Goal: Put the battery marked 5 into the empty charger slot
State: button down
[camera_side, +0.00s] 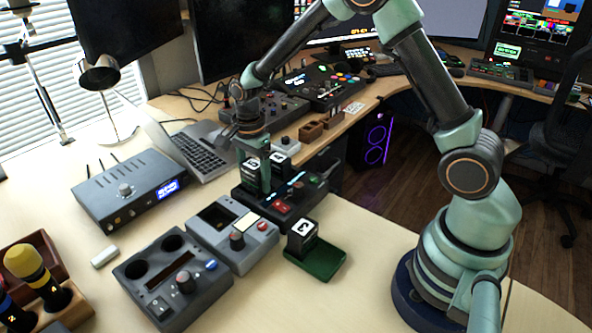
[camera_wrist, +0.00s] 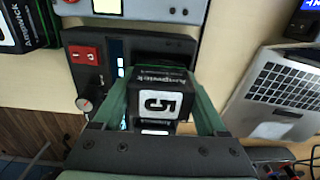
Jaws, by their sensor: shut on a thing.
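My gripper (camera_side: 256,176) is shut on the battery marked 5 (camera_wrist: 160,100), a black block with a white label, held between green fingers. In the side view the fingertips reach down at the back-left part of the black charger (camera_side: 281,209). The charger also shows in the wrist view (camera_wrist: 110,45), with a red switch and lit strips. The held battery hides part of it, and I cannot tell whether the battery touches it. The slots are mostly hidden.
A battery marked 3 (camera_side: 302,235) stands on a green tray (camera_side: 325,262) in front of the charger. A grey tester (camera_side: 262,247) and a box with round holes (camera_side: 166,309) stand front-left. A laptop (camera_side: 200,147) and a grey box with a blue display (camera_side: 130,190) are left.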

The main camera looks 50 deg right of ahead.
aim_at(254, 164)
jog(key=shift+f, duration=0.8)
jog(key=shift+c, duration=1)
grip_release()
jog(key=shift+s, duration=0.1)
jog(key=shift+r, duration=5.55)
jog(key=shift+r, duration=0.25)
jog(key=s+r+n+t, duration=0.2)
jog(key=s+r+n, duration=0.2)
jog(key=s+n, duration=0.4)
jog(key=s+d+r+n+t, duration=0.1)
jog(key=s+r+n+t, duration=0.2)
jog(key=s+r+n, duration=0.2)
jog(key=s+n, duration=0.3)
jog(key=n, duration=0.2)
jog(key=shift+d+r+t, duration=0.25)
jog(key=shift+r+t, duration=0.05)
